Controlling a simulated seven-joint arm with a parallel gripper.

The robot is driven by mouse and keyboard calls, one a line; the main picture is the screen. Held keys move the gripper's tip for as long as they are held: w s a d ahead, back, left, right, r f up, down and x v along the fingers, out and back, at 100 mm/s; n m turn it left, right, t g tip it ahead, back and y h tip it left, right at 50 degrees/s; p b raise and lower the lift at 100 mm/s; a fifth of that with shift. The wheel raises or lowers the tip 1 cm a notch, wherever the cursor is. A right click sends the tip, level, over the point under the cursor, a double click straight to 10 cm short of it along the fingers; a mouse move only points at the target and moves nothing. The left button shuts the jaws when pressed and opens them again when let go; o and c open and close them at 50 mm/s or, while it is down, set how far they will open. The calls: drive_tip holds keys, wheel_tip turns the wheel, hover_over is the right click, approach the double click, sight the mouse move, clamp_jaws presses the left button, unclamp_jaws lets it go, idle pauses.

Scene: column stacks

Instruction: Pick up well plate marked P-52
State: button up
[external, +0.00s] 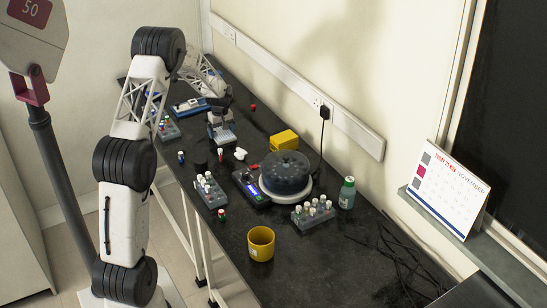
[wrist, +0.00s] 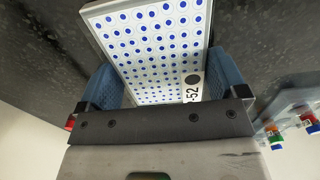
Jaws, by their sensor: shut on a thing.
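The well plate (wrist: 150,40) is white with rows of blue wells. Its label reads "-52"; the part before that is hidden by my gripper's dark bar. My gripper (wrist: 161,80) has a blue finger on each side of the plate and is shut on it. In the external view, my gripper (external: 221,118) points down at the far part of the bench, with the pale plate (external: 225,136) at its tip. I cannot tell whether the plate touches the bench.
A blue device (external: 189,106) and a tube rack (external: 168,130) stand left of the plate. A yellow box (external: 284,140), a centrifuge (external: 285,174), more tube racks (external: 210,191) and a yellow cup (external: 261,243) stand nearer. Black cables (external: 400,258) lie at the right.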

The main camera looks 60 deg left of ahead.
sight(226, 133)
wheel_tip(226, 133, up, 10)
idle(0.8)
